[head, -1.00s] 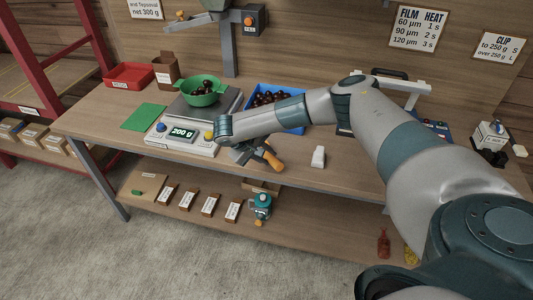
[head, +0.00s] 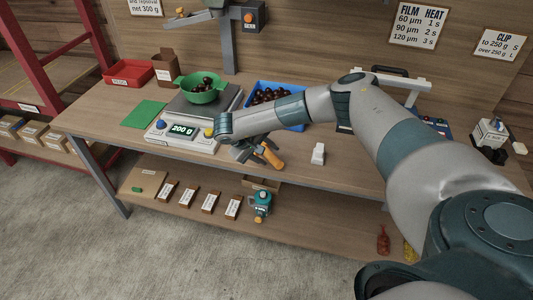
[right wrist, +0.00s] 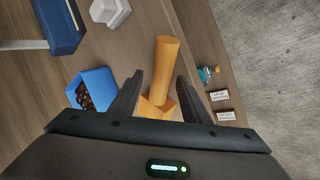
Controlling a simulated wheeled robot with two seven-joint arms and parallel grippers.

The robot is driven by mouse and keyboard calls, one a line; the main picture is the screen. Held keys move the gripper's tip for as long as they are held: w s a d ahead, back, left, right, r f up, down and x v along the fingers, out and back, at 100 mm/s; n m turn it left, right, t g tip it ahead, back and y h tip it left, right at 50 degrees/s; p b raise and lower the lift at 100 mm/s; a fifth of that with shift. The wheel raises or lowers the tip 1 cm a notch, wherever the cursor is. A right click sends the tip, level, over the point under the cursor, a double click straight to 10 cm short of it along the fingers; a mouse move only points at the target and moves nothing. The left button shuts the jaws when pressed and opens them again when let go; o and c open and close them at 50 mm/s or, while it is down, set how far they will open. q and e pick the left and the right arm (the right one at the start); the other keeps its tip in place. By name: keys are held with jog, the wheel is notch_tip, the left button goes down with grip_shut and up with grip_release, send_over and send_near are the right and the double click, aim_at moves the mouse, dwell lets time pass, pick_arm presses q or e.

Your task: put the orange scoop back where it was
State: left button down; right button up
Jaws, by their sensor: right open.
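The orange scoop (head: 270,156) is at the front edge of the workbench, right of the scale; its handle points toward the front right. It also shows in the right wrist view (right wrist: 167,70), where its lower part lies between my fingers. My right gripper (head: 257,148) is open around the scoop, with a gap beside it on both sides in the right wrist view (right wrist: 157,95). I cannot tell whether the scoop rests fully on the bench. My left gripper is not in view.
A blue crate of chestnuts (head: 301,128) stands behind my right forearm. The scale (head: 182,143) reads 200 g and carries a green bowl (head: 203,97) with chestnuts. A white block (head: 318,154) stands right of the scoop. Small labelled boxes (head: 210,202) are on the lower shelf.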

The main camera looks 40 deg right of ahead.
jog(key=b+v, duration=0.4)
jog(key=v, duration=0.8)
jog(key=shift+b, duration=0.4)
jog(key=shift+f, duration=0.1)
